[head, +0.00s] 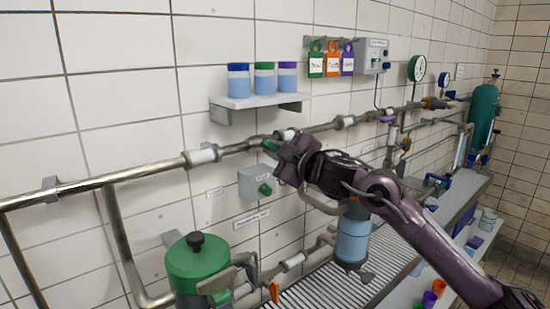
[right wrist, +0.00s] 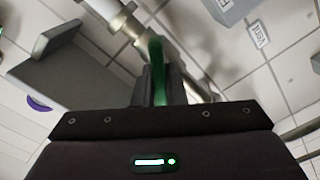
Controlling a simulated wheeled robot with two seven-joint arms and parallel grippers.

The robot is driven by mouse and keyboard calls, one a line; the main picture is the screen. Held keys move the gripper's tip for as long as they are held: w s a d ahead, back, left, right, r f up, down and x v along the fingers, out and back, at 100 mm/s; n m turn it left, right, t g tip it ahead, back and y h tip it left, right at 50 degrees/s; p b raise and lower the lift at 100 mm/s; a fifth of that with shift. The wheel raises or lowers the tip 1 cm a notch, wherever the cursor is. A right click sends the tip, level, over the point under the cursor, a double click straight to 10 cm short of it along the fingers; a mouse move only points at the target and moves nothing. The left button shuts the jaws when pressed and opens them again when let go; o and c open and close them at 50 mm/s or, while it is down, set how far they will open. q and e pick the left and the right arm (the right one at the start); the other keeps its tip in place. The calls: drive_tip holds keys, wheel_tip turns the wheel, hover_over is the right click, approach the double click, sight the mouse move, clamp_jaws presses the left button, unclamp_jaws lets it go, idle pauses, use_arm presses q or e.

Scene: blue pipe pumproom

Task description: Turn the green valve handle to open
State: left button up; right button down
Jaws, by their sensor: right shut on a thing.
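The green valve handle (head: 269,146) sits on the upper metal pipe on the tiled wall, below the small shelf. My right gripper (head: 280,149) is at the handle, with its arm coming in from the lower right. In the right wrist view the green handle (right wrist: 157,68) stands between the fingers, which are shut on it. The gripper hides much of the valve body in the head view. My left gripper is not in view.
A white shelf (head: 256,102) with several cups is above the valve. A grey box (head: 258,184) with a green knob is just below it. A green-topped tank (head: 197,260) stands at lower left. Padlocks (head: 332,60) hang at upper right.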

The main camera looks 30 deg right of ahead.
drive_tip(key=n+b, duration=0.2)
drive_tip(key=n, duration=0.1)
drive_tip(key=shift+f+n, duration=0.15)
drive_tip(key=shift+n, duration=0.15)
drive_tip(key=shift+n+b, duration=0.85)
drive_tip(key=shift+n, duration=1.45)
drive_tip(key=c, duration=1.5)
unclamp_jaws()
